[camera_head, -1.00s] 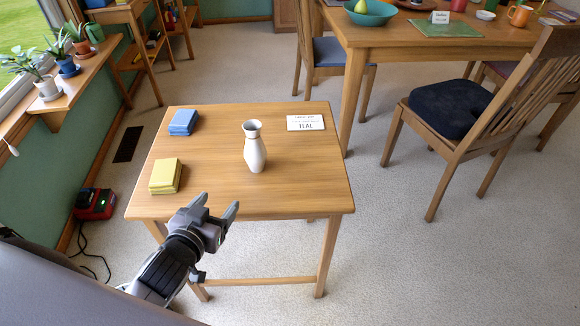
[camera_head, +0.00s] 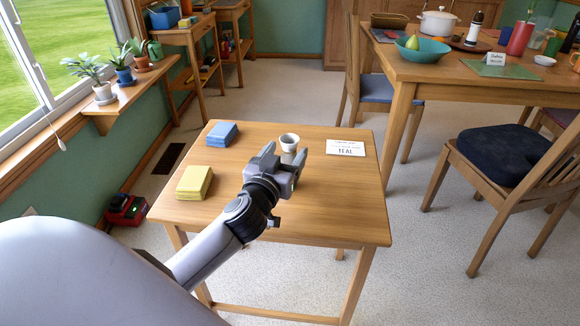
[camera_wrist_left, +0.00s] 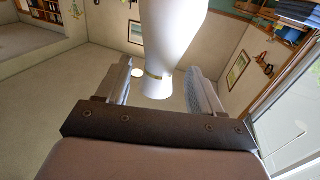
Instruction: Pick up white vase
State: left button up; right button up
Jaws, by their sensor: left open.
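The white vase (camera_head: 289,140) stands on the small wooden table (camera_head: 345,215). In the head view its rim and neck show, and my left gripper hides its lower body. My left gripper (camera_head: 285,151) is open, with its fingers pointing toward the vase. In the left wrist view the vase (camera_wrist_left: 172,40) is close ahead, in line with the gap between the open fingers (camera_wrist_left: 158,88). I cannot tell whether a finger touches it. My right gripper is not in view.
A blue stack (camera_head: 222,134) and a yellow stack (camera_head: 195,182) lie on the table's left side. A white card reading TEAL (camera_head: 345,148) lies right of the vase. A dining table (camera_head: 450,70) and a chair (camera_head: 500,158) stand to the right.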

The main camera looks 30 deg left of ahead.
pick_arm(q)
jog(key=shift+x, duration=1.25)
grip_shut()
